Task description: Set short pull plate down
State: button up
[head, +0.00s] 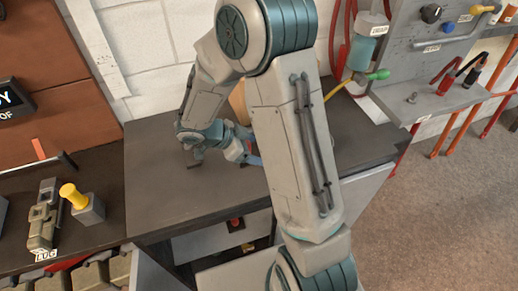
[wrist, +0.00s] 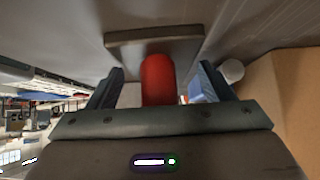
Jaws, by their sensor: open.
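The short pull plate (wrist: 125,40) shows in the wrist view as a flat grey-brown plate with a red round handle (wrist: 158,80) joined to it. The plate appears to be at the dark bench top (head: 175,205); whether its whole underside touches cannot be told. My gripper (wrist: 160,78) is open, with one blue-grey finger on each side of the red handle and gaps visible beside it. In the head view my gripper (head: 247,152) is low over the bench top, and my arm hides most of the plate.
A tan block (wrist: 292,95) and a small white cylinder (wrist: 232,70) are close on the right in the wrist view. A yellow-knobbed block (head: 88,205) stands on the left bench. A grey tool panel and shelf (head: 440,105) are at right. The bench's front left is clear.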

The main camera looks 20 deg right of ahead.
jog(key=c, duration=1.4)
jog(key=shift+r, duration=0.1)
jog(key=shift+c, duration=0.5)
